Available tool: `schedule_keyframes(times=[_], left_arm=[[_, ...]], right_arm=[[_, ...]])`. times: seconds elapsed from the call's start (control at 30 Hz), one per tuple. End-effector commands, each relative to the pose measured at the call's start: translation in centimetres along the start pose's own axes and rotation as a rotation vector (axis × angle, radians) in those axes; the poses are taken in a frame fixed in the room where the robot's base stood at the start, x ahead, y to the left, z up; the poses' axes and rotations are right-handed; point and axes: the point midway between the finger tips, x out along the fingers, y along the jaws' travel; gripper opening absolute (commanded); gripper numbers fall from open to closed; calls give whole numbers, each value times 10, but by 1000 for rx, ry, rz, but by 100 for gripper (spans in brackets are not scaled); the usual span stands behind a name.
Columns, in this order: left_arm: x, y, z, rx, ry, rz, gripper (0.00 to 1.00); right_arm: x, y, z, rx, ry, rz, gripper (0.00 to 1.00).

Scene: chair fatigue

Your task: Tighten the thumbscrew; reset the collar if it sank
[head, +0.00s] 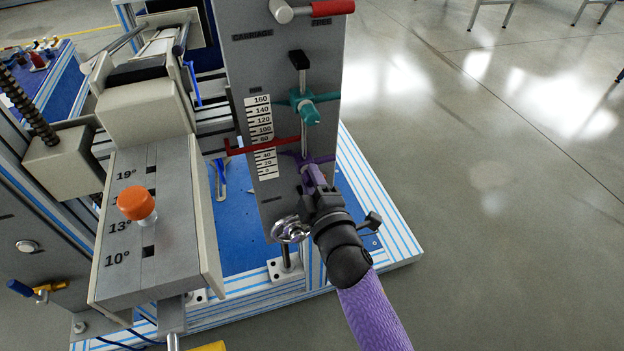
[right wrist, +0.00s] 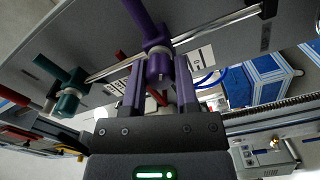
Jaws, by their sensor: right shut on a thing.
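A purple collar (head: 322,158) sits low on the vertical rod (head: 303,78) of the grey upright panel. It also shows in the right wrist view (right wrist: 157,45), with a round knob-like end facing my jaws. My right gripper (head: 314,176) reaches it from below and is shut on it; the fingers hide part of it. I cannot tell the thumbscrew from the collar body. A teal collar (head: 306,108) sits higher on the same rod, apart from the purple one. A red pointer (head: 262,146) crosses the white scale (head: 261,120) just above the purple collar. My left gripper is not in view.
A red-handled lever (head: 330,8) is at the panel's top. A chrome part (head: 290,230) is near the panel's foot, close to my right wrist. An orange knob (head: 136,203) stands on the angle-marked grey block (head: 125,270) at left.

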Motion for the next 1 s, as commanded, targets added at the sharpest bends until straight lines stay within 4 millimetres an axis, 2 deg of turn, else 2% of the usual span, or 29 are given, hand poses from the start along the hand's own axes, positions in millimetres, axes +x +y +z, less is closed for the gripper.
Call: schedule_keyframes(times=[0.03,0.17,0.2,0.43,0.53,0.8,0.9,1.0], left_arm=[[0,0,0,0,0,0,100],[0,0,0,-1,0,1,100],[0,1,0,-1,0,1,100],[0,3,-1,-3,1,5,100],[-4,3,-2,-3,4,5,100],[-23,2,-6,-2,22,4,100],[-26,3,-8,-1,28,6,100],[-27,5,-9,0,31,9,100]], right_arm=[[0,0,0,1,-1,0,44],[0,0,0,0,0,0,71],[0,0,0,0,0,0,73],[0,0,0,0,0,0,73],[-9,1,0,0,-1,-1,73],[-71,2,-1,2,-1,-3,73],[-89,1,0,1,-1,-1,73],[-98,0,0,1,-1,-1,73]])
